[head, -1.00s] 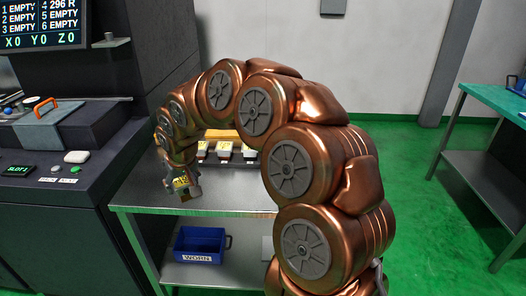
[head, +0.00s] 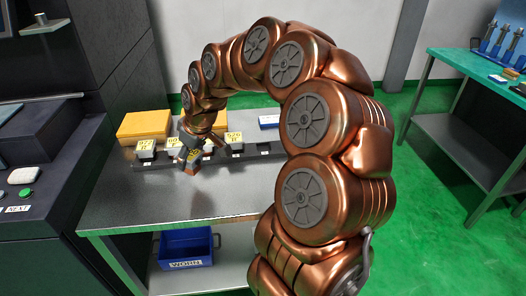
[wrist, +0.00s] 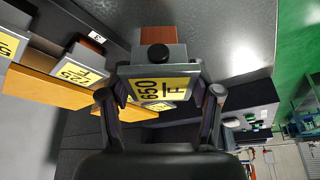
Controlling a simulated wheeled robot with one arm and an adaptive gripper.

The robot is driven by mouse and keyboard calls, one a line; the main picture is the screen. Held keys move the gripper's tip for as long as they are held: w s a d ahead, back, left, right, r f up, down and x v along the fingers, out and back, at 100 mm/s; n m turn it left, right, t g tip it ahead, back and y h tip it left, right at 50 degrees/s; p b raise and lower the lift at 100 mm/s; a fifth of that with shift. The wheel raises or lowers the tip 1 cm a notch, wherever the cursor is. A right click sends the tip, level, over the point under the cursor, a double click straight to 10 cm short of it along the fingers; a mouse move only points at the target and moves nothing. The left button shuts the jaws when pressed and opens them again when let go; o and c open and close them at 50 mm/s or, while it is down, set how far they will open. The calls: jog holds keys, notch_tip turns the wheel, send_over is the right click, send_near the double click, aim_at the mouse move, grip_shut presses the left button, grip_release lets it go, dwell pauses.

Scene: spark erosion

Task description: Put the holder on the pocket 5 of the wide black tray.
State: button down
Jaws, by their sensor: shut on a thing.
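The holder (wrist: 155,83), a grey block with a yellow label reading 650 F and a black round knob, is gripped between the two fingers of my gripper (wrist: 160,100) in the wrist view. In the head view the holder (head: 187,165) is at the front edge of the wide black tray (head: 262,151), below my gripper (head: 190,152). I cannot tell whether it touches the tray or table. Other yellow-labelled holders stand in the tray: two to the left (head: 146,148) and one to the right (head: 235,141). My arm and the held holder hide some middle pockets.
Yellow-orange boxes (head: 143,125) stand behind the tray at the left. A white-and-blue box (head: 268,121) is behind its right part. The metal table (head: 235,190) is clear in front. A blue bin (head: 186,246) sits on the lower shelf. A green-topped bench (head: 465,70) stands right.

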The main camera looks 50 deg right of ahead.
jog(key=s+d+n+g+y+b, duration=0.2)
jog(key=s+d+n, duration=0.5)
jog(key=s+d, duration=0.5)
jog(key=w+d+p, duration=0.1)
jog(key=w+d, duration=0.1)
jog(key=d, duration=0.2)
jog(key=w+d, duration=0.3)
jog(key=d, duration=0.1)
jog(key=w+d+p, duration=0.1)
jog(key=w+d, duration=0.2)
jog(key=d, duration=0.2)
jog(key=shift+w+f+p, duration=0.1)
jog(key=shift+f+p, duration=0.55)
jog(key=shift+f, duration=1.45)
jog(key=shift+f, duration=0.15)
jog(key=shift+c, duration=1.2)
grip_release()
